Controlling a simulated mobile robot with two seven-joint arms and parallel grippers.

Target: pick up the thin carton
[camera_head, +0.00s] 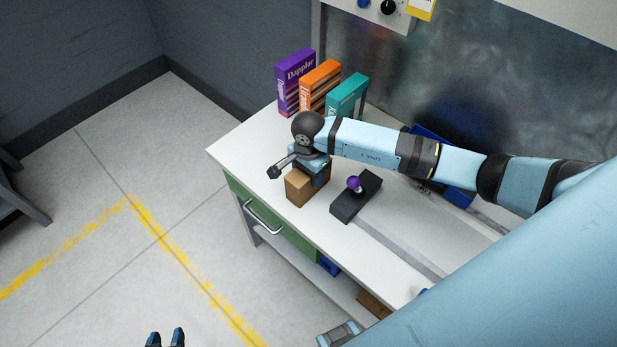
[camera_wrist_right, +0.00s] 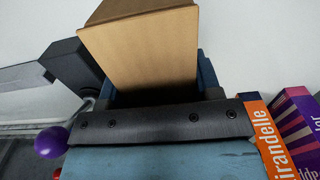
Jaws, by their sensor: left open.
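A plain brown carton (camera_head: 302,187) stands near the front edge of the white workbench. It also fills the top middle of the right wrist view (camera_wrist_right: 145,50). My right gripper (camera_head: 312,178) is over the carton, with its blue fingers against two opposite sides; it appears shut on it. In the head view the carton seems to rest on the bench, though its underside is hidden. My left gripper (camera_head: 165,338) is at the bottom edge of the head view, open and empty over the floor.
Purple (camera_head: 294,82), orange (camera_head: 320,82) and teal (camera_head: 347,94) boxes stand upright behind the carton. A black block with a purple-knobbed lever (camera_head: 356,197) is right of it. A blue bin (camera_head: 455,193) lies behind my right arm. The bench (camera_head: 238,145) is clear at its left corner.

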